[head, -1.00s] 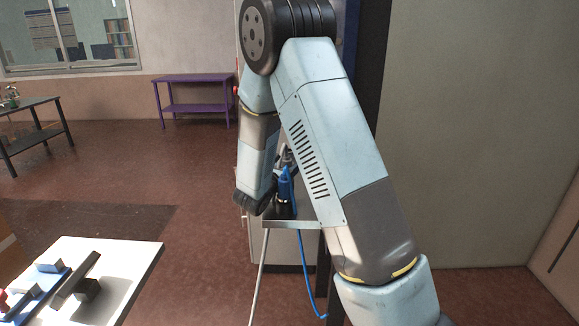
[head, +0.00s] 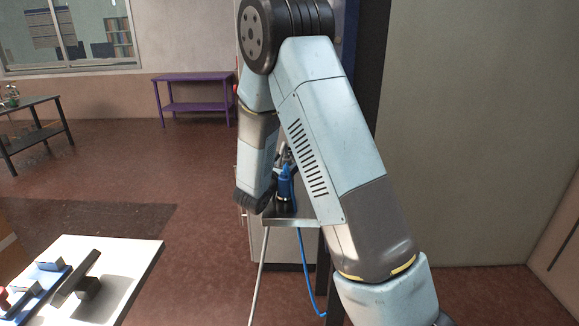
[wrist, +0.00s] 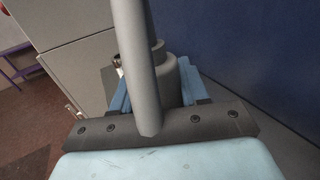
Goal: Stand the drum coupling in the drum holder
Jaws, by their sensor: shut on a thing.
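In the wrist view my gripper (wrist: 156,97) has blue finger parts on both sides of a grey stepped cylinder. I take this cylinder to be the drum coupling (wrist: 168,82), and the gripper is shut on it. A grey rod (wrist: 135,60) crosses in front and hides part of it; I cannot tell if they are joined. In the head view my arm folds down beside a small metal shelf (head: 290,222). A blue part (head: 286,183) with a grey top shows above this shelf. I cannot tell which part is the drum holder, nor whether the coupling touches it.
A blue hose (head: 306,280) hangs below the shelf. A grey cabinet (wrist: 75,75) and a dark blue panel (wrist: 245,60) stand close by in the wrist view. A white table (head: 125,265) with blocks stands front left. A purple table (head: 195,107) stands behind, with open floor before it.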

